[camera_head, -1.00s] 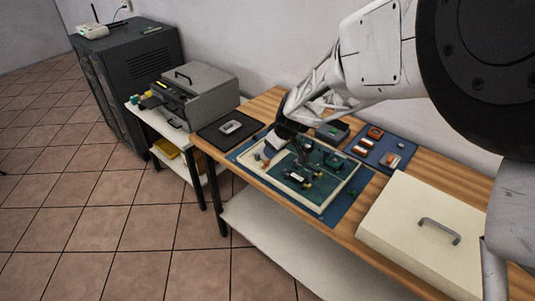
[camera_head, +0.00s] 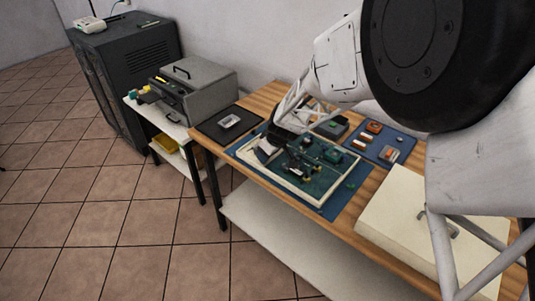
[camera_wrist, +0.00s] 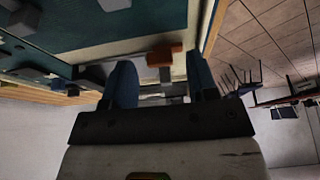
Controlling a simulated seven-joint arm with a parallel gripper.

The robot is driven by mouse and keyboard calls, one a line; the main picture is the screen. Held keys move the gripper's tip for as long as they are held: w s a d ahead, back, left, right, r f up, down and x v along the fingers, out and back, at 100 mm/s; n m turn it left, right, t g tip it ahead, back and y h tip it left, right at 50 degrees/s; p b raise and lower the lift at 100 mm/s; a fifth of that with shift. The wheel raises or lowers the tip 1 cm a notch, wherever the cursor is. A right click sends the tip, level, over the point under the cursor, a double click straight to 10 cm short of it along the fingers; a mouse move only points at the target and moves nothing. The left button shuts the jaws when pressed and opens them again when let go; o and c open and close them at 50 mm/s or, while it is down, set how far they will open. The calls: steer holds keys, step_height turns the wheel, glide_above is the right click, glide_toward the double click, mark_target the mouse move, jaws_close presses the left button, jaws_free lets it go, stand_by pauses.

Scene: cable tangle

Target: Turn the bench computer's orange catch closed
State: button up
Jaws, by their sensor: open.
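The bench computer (camera_head: 327,200) is a cream-framed tray with a dark green board, lying on a blue mat on the wooden bench. Its orange catch (camera_wrist: 163,54) shows in the wrist view near the tray's edge, by a pale strip. My gripper (camera_wrist: 162,88) is open, with one blue finger on each side of a small grey part, and the orange catch lies just beyond the fingertips. I cannot tell whether a finger touches it. In the head view my gripper (camera_head: 265,152) is low at the tray's left end and hides the catch.
A dark mat with a small pale device (camera_head: 230,121) lies left of the tray. A blue mat with orange and white parts (camera_head: 372,128) lies behind it. A cream lidded box (camera_head: 400,205) stands at the right, partly behind my arm. A grey machine (camera_head: 195,88) stands on the side table.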

steer(key=shift+f, duration=0.3)
steer(key=c, duration=0.9)
